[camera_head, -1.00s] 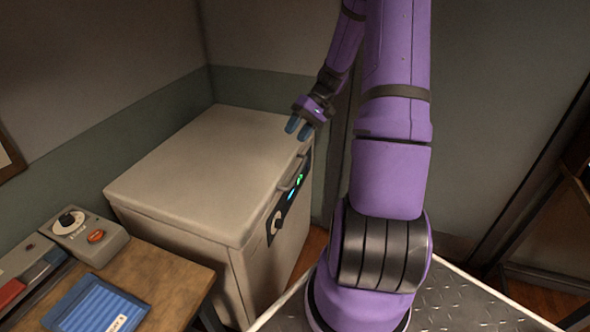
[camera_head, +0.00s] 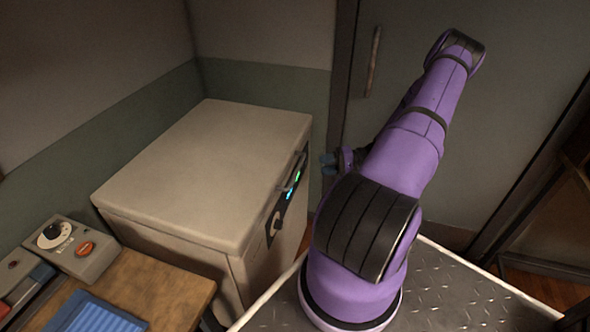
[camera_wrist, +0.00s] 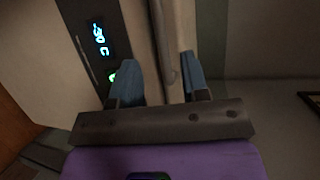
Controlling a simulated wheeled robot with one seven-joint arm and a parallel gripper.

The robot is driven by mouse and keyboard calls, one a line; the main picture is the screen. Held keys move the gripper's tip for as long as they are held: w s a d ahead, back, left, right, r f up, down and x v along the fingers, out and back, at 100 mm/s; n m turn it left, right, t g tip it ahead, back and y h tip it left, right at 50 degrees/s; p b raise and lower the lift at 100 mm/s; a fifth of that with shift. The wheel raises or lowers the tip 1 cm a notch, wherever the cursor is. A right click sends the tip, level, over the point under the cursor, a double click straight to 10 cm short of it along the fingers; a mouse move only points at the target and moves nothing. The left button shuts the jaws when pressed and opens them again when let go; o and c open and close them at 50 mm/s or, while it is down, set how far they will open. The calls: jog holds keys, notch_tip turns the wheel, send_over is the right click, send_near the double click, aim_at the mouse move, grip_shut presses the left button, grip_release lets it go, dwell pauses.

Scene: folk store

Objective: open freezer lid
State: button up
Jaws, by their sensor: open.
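The freezer (camera_head: 205,175) is a beige chest with its flat lid (camera_head: 215,160) lying closed on top. A handle (camera_head: 293,172) sits on its right front side, beside a dark panel with lit green and blue displays. My gripper (camera_head: 329,164) is just right of the handle, partly hidden behind my purple arm. In the wrist view my gripper (camera_wrist: 158,75) is open, its two blue fingers pointing at the freezer front. The handle (camera_wrist: 163,45) shows as a vertical bar between and beyond the fingers, and the lit display (camera_wrist: 101,40) is left of it. I cannot tell any contact.
A wooden table (camera_head: 165,290) at the lower left holds a grey box with a dial (camera_head: 72,247) and a blue ribbed item (camera_head: 98,315). A dark door with a vertical handle (camera_head: 373,62) stands behind my arm. A green-banded wall lies behind the freezer.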

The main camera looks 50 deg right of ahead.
aim_at(297, 169)
jog(key=x, duration=1)
jog(key=shift+w+a, duration=0.25)
jog(key=shift+a, duration=0.05)
grip_shut()
